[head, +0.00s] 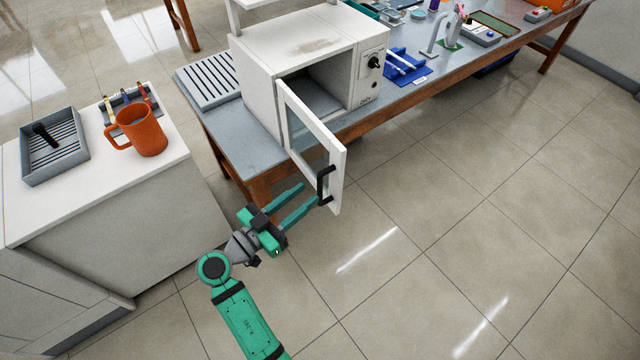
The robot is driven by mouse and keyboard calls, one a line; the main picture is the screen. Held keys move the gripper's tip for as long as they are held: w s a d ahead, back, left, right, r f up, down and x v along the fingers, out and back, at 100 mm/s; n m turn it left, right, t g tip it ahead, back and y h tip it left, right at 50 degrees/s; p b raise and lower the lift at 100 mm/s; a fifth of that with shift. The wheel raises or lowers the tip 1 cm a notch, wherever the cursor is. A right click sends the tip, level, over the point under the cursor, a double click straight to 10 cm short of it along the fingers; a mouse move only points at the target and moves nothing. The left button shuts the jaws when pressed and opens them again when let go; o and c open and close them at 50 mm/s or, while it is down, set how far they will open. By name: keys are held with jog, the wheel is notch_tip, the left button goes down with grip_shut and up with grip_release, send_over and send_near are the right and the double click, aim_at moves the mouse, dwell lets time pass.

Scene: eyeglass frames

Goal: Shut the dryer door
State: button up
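The dryer (300,55) is a white box on the grey bench top, with a dark control knob on its right front. Its door (335,163) stands wide open, swung out toward me from the left side of the opening, and has a glass pane and a black handle (324,186) near its free edge. The cavity (318,88) shows no contents. My gripper (304,197) is green, with its two fingers spread apart. The fingertips are close to the door's free edge, at the left of the handle. I cannot tell whether they touch it.
The bench (440,80) runs to the upper right with a blue tray (407,68) and small tools. A white cabinet (95,195) at left holds an orange mug (141,130) and a grey slotted tray (54,150). The tiled floor right of the door is clear.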

aim_at(318, 187)
jog(key=x, duration=0.5)
jog(key=shift+d, duration=0.3)
jog(key=shift+w+d, duration=0.2)
jog(key=shift+w, duration=0.15)
grip_shut()
jog(key=shift+d, duration=0.1)
